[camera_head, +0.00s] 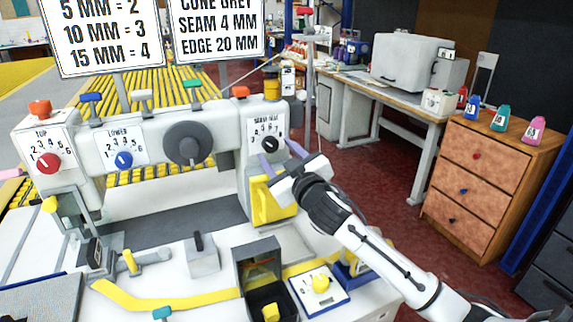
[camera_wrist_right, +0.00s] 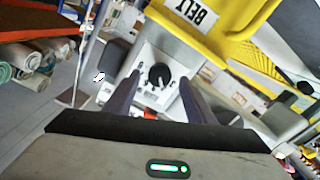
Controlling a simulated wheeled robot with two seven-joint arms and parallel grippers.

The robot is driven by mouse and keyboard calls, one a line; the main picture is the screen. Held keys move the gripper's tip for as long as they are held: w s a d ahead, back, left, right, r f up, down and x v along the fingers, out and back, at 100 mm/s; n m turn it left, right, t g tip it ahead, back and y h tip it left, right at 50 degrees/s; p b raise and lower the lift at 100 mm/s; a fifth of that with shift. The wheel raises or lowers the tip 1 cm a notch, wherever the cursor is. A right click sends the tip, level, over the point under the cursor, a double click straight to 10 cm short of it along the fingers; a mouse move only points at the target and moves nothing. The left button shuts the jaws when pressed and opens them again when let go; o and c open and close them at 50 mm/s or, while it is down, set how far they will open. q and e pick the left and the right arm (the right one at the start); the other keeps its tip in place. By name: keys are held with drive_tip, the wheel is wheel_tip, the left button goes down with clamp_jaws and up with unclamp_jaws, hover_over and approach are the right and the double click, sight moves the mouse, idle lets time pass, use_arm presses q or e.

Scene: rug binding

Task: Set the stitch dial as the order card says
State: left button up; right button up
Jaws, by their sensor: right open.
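The stitch dial is a black knob (camera_head: 269,144) on a white numbered plate at the right end of the sewing machine (camera_head: 220,140). Its setting is too small to read. The order card (camera_head: 217,30) shows "CONE GREY", "SEAM 4 MM" and "EDGE 20 MM"; its top is cut off. My right gripper (camera_head: 282,158) is open just in front of the dial, its fingers pointing at the plate. In the right wrist view the knob (camera_wrist_right: 159,75) shows between the two open fingers, apparently beyond their tips; contact cannot be told. My left gripper is out of view.
A red knob (camera_head: 49,163) and blue knob (camera_head: 124,160) sit left on the machine, beside a grey handwheel (camera_head: 188,145). A second card (camera_head: 103,35) lists millimetres against numbers. A yellow belt cover (camera_head: 270,203) is below the dial. A wooden drawer cabinet (camera_head: 485,180) stands right.

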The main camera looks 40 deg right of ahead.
drive_tip(key=v, duration=0.7)
drive_tip(key=shift+b, duration=0.35)
drive_tip(key=shift+s, duration=0.1)
